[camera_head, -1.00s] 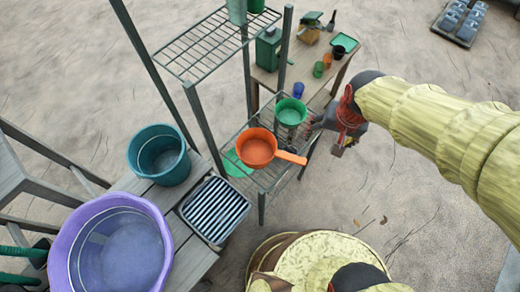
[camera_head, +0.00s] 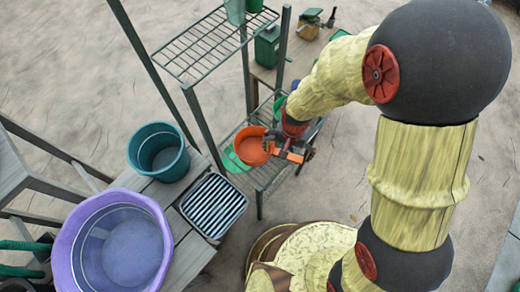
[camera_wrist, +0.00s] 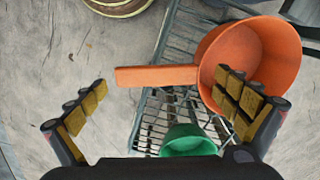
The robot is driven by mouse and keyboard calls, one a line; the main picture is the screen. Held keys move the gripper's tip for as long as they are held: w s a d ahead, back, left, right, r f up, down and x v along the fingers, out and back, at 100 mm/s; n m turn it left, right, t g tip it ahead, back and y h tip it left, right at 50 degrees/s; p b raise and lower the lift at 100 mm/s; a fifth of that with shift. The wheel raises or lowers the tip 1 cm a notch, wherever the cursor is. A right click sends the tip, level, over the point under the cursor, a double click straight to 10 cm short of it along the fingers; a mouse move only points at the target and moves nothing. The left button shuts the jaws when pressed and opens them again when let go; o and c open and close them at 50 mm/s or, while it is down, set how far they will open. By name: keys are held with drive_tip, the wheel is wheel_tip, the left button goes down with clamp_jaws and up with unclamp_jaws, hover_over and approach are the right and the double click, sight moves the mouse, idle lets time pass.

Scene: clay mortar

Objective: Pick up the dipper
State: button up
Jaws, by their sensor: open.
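The dipper is an orange pan-like cup (camera_head: 252,146) with a straight handle, standing on the wire shelf of the rack. In the wrist view its bowl (camera_wrist: 256,58) is at the upper right and its handle (camera_wrist: 155,76) points left.
A green cup (camera_wrist: 188,142) stands on the same wire shelf (camera_wrist: 150,128) close to the dipper. The rack's posts (camera_head: 208,125) rise beside it. A purple tub (camera_head: 72,245), a teal bucket (camera_head: 140,165) and a striped tray (camera_head: 213,206) are on the bench at left.

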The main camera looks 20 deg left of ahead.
wheel_tip(320, 180, down, 3)
drive_tip(key=shift+f+b, duration=0.15)
drive_tip(key=shift+b, duration=0.15)
drive_tip(key=shift+c, duration=1.2)
drive_tip(key=c, duration=0.9)
